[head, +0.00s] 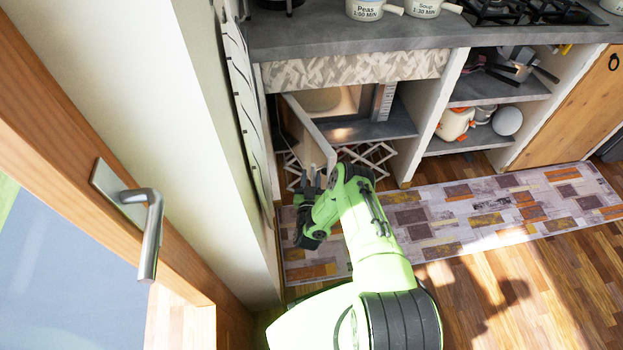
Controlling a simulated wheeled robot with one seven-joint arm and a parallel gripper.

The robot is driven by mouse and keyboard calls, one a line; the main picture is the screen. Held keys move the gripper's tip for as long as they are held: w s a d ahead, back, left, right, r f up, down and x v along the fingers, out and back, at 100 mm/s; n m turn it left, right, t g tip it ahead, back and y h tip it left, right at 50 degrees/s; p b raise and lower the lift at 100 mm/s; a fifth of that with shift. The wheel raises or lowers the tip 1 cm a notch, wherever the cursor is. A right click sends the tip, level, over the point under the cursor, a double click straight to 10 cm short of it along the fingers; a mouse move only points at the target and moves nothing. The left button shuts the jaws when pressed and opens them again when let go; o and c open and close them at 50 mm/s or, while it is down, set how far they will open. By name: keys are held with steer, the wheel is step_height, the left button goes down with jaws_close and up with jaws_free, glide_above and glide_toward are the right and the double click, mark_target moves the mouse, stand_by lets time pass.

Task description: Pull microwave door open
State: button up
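The microwave (382,103) sits on a grey shelf in a niche under the counter. Its door (309,132) is swung out toward me, hinged at the left, and part of the lit interior (330,101) shows behind it. My gripper (313,181) is at the near, free end of the door, by its lower edge. The fingers are small and dark, partly covered by my wrist. I cannot tell whether they are closed or whether they touch the door. The door's handle is not clearly visible.
A white wall with a hanging cloth (244,110) stands close to the left of the niche. A door with a metal handle (150,225) is at the far left. Shelves with pots (456,124) are to the right. A patterned rug (480,212) covers the open floor in front.

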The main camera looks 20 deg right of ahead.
steer(key=shift+s, duration=0.2)
steer(key=p+v, duration=0.5)
steer(key=v, duration=0.2)
steer(key=shift+s, duration=0.15)
steer(key=shift+f, duration=0.1)
